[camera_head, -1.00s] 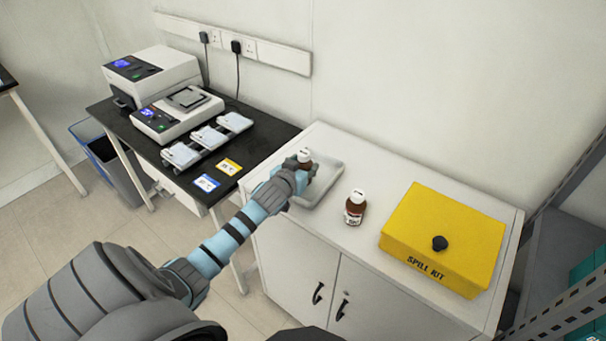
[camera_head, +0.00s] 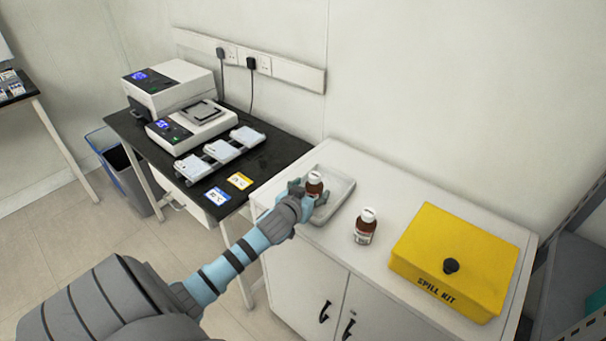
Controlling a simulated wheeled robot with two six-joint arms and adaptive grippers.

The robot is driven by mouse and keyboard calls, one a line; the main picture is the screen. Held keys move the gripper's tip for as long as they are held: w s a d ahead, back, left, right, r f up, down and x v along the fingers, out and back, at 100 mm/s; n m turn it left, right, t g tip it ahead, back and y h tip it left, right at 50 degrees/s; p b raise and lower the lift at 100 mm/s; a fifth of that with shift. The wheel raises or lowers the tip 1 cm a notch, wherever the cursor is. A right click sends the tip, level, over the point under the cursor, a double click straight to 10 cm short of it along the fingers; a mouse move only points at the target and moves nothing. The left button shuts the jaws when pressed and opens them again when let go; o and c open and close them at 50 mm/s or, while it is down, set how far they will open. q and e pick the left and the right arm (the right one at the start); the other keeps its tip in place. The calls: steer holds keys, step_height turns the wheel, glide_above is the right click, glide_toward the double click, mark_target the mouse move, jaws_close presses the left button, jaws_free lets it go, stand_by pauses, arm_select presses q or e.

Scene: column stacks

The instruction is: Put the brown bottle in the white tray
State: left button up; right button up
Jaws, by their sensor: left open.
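A brown bottle (camera_head: 314,187) with a white cap is upright at the left part of the white tray (camera_head: 340,194). Its lower part is hidden by my left gripper, so I cannot see whether its base touches the tray floor. My left gripper (camera_head: 308,191) is open, with its fingers around the bottle's sides. A second brown bottle (camera_head: 365,229) with a white cap and label stands upright on the white cabinet top, outside the tray to its right. My right gripper is not in view.
A yellow spill kit box (camera_head: 458,258) sits on the right of the white cabinet (camera_head: 400,197). A black bench (camera_head: 262,158) at the left holds white instruments (camera_head: 192,126), small trays and two cards (camera_head: 239,181). A wall rises behind.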

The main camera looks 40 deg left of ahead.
arm_select(q)
steer(key=p+v, duration=0.1)
steer(key=v, duration=0.8)
